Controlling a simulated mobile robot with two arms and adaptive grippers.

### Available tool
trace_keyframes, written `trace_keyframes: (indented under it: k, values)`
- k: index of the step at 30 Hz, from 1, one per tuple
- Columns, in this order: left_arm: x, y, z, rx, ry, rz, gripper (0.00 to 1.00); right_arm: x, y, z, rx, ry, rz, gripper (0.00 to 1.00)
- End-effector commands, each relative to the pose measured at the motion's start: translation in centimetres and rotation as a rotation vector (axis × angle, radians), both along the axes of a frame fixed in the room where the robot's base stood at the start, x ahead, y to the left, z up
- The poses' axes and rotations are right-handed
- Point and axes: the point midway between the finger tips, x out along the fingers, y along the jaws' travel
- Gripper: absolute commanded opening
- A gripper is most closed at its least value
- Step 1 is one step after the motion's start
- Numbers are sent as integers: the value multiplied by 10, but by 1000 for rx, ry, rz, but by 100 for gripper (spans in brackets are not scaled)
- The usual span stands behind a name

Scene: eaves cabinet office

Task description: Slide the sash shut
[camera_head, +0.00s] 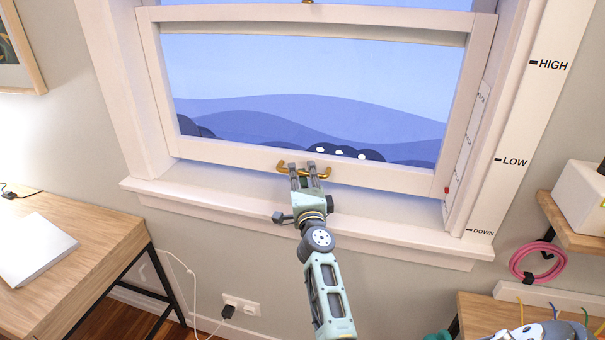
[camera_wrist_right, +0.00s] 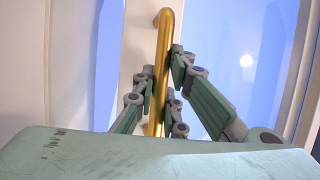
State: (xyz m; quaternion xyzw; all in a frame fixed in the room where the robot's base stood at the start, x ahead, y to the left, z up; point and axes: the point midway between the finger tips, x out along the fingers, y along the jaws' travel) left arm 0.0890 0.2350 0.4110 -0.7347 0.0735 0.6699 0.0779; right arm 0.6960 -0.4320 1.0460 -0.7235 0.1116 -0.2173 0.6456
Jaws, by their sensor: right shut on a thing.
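The white window sash (camera_head: 230,153) is raised a little, its bottom rail above the white sill (camera_head: 210,203). A curved brass handle (camera_head: 345,176) is fixed to that rail. My right gripper (camera_head: 302,167) is shut on the handle; in the right wrist view the brass bar (camera_wrist_right: 163,50) runs between its fingers. A red mark (camera_head: 446,190) sits at the sash's lower right, between the heights of the LOW and DOWN labels on the white frame (camera_head: 505,150). My left gripper is not in view.
A wooden desk (camera_head: 95,262) with a white laptop-like slab (camera_head: 30,248) stands at left. A wall outlet (camera_head: 241,306) with a plug and cables is below the window. At right are a wooden shelf (camera_head: 565,232), a white box (camera_head: 582,195) and a pink coil (camera_head: 540,280).

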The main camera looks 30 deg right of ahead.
Motion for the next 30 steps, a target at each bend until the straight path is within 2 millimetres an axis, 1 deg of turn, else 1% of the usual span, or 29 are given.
trace_keyframes:
  k: [1, 9, 10, 16, 25, 28, 30]
  values:
    - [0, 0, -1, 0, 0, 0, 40, 0, 0, -3, -5, 7, -3, 0]
    - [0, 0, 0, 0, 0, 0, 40, 0, 0, -2, -5, 6, -2, 0]
    - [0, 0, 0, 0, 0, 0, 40, 0, 0, -2, -5, 6, -2, 14]
    - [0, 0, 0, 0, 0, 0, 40, 0, 0, -1, -3, 3, -1, 31]
    - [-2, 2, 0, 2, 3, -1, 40, -1, 0, 0, -2, 0, 0, 31]
    - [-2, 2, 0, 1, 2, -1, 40, -5, 2, -1, -5, 1, 0, 31]
    - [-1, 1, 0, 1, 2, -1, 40, -12, 4, -2, -5, 1, -2, 31]
